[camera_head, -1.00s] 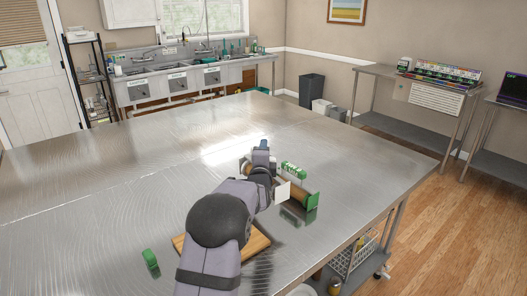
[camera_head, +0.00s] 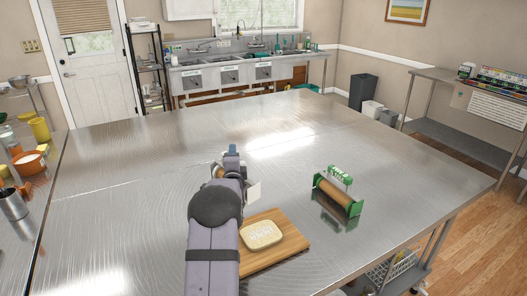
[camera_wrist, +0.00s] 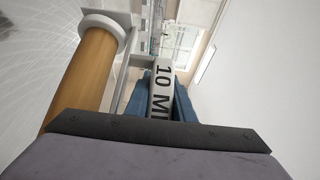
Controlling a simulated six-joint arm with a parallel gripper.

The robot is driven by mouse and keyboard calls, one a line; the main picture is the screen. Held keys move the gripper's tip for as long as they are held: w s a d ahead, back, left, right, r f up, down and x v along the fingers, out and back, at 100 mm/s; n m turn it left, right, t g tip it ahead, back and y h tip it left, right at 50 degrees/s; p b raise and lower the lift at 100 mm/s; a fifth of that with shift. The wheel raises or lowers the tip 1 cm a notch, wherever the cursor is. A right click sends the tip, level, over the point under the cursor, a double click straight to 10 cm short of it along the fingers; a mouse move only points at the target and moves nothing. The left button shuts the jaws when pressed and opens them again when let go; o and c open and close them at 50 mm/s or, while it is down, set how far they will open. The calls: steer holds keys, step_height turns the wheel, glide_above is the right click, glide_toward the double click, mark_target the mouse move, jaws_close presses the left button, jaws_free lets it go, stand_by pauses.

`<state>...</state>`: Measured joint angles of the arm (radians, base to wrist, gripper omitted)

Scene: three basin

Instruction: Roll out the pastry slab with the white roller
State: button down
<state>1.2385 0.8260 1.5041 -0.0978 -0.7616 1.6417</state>
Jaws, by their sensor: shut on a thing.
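The white roller shows large in the wrist view (camera_wrist: 88,78), with a wooden barrel, a white end cap and a white frame marked "10 M", the rest of the lettering cut off. My gripper (camera_wrist: 162,95) is shut on its handle with blue fingers. In the head view my gripper (camera_head: 233,151) is above the steel table, beyond the cutting board, and the white roller's end plate (camera_head: 253,192) shows partly behind my arm. The pale pastry slab (camera_head: 261,235) lies on the wooden board (camera_head: 283,254), apart from the roller. My arm covers the board's left side.
A second roller with green ends (camera_head: 338,196) rests on the steel table (camera_head: 400,170) right of the board. The table is clear at the back and far left. A side counter with bowls and an orange pot (camera_head: 28,163) stands at the left edge.

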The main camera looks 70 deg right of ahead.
steer(key=shift+m+g, duration=0.4)
steer(key=shift+g, duration=0.2)
steer(key=w, duration=0.1)
steer(key=w+r, duration=0.1)
steer(key=w, duration=0.1)
steer(key=w+r, duration=0.1)
steer(key=shift+w+a+r+p, duration=0.25)
steer(key=shift+w+a+p, duration=0.05)
steer(key=shift+w+a, duration=0.05)
steer(key=s+r+m+g, duration=0.1)
steer(key=g, duration=0.1)
steer(key=s+r+m+g+h, duration=0.1)
steer(key=s+g, duration=0.1)
steer(key=shift+d+r+m, duration=0.15)
steer(key=shift+r+m, duration=0.25)
steer(key=s+a+m+g+y, duration=0.25)
steer(key=s+m+g, duration=0.45)
steer(key=s+g, duration=0.55)
steer(key=s+a+f+m+g+y, duration=0.1)
steer(key=s+a+m+g+y, duration=0.2)
steer(key=a, duration=0.6)
steer(key=s+a+f+m+g+y, duration=0.1)
steer(key=s+a+m+g+y, duration=0.3)
steer(key=s+a+m+y, duration=0.3)
steer(key=s+a+y, duration=0.2)
steer(key=y, duration=0.1)
steer(key=shift+m, duration=0.3)
steer(key=shift+f, duration=0.1)
